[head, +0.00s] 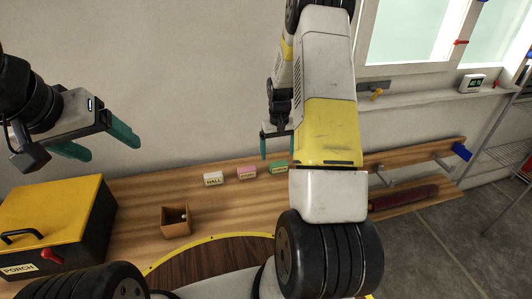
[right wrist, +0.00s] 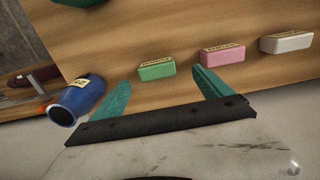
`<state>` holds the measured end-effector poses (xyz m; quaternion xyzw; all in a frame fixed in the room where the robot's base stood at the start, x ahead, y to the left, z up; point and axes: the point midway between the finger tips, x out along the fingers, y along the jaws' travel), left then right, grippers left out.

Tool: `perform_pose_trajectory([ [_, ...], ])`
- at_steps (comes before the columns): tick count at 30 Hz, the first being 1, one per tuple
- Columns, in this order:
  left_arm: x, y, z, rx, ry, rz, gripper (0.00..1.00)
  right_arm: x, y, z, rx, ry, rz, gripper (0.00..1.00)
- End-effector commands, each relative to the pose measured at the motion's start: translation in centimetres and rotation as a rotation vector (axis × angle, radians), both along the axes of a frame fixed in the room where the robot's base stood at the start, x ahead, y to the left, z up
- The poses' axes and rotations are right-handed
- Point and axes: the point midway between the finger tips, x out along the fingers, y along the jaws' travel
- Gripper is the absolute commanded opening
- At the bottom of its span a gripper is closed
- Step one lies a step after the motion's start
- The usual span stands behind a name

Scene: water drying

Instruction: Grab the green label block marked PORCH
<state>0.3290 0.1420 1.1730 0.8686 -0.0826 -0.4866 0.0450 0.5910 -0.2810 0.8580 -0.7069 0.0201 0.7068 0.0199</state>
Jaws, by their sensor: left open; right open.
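The green label block (head: 279,168) lies on the wooden bench, right of a pink block (head: 246,173) and a white block (head: 213,178). It also shows in the right wrist view (right wrist: 157,71); its label is too small to read. My right gripper (right wrist: 161,76) is open and empty, and the green block appears just beyond its teal fingertips, between them in the picture. In the head view my right arm partly hides this gripper (head: 277,150) and comes close to the block. My left gripper (head: 111,150) is open and empty above the bench's left part.
A yellow-topped black box (head: 50,215) with a PORCH label and red latch stands at the left. A small open wooden box (head: 175,226) stands on the bench. A blue jar (right wrist: 75,100) shows beside the right gripper's left finger in the wrist view.

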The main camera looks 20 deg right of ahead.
Motion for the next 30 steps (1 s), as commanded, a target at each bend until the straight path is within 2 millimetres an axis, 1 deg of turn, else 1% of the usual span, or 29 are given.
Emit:
perform_pose_trajectory([
  [3, 0.0, 0.0, 0.0, 0.0, 0.0, 0.0, 0.76, 0.0, -0.1, -1.5, 0.0, 0.004, -0.001, 0.89],
  [8, 0.0, 0.0, 0.0, 0.0, 0.0, 0.0, 0.76, 0.0, -0.3, -3.3, 0.0, 0.003, -0.002, 0.89],
  [12, 0.0, 0.0, 0.0, 0.0, 0.0, 0.0, 0.76, 0.2, -0.8, -5.4, 0.001, 0.003, -0.001, 0.89],
  [15, 0.0, 0.0, 0.0, 0.0, 0.0, 0.0, 0.76, 0.2, -0.7, -6.7, 0.001, 0.002, -0.001, 0.89],
  [19, 0.0, 0.0, 0.0, 0.0, 0.0, 0.0, 0.76, 0.3, -0.8, -7.5, 0.001, 0.002, -0.001, 0.89],
  [25, 0.0, 0.0, 0.0, 0.0, 0.0, 0.0, 0.76, 0.3, -0.8, -7.5, 0.0, 0.001, -0.001, 0.89],
  [26, 0.0, 0.0, 0.0, 0.0, 0.0, 0.0, 0.76, 0.3, -0.8, -7.5, 0.0, 0.0, -0.001, 0.85],
  [27, 0.0, 0.0, 0.0, 0.0, 0.0, 0.0, 0.76, 0.3, -0.8, -7.4, 0.0, 0.0, -0.001, 0.77],
  [29, 0.0, 0.0, 0.0, 0.0, 0.0, 0.0, 0.76, 0.3, -0.8, -7.4, 0.0, 0.001, -0.001, 0.66],
  [30, 0.0, 0.0, 0.0, 0.0, 0.0, 0.0, 0.76, 0.3, -0.8, -7.4, 0.0, 0.001, -0.001, 0.58],
])
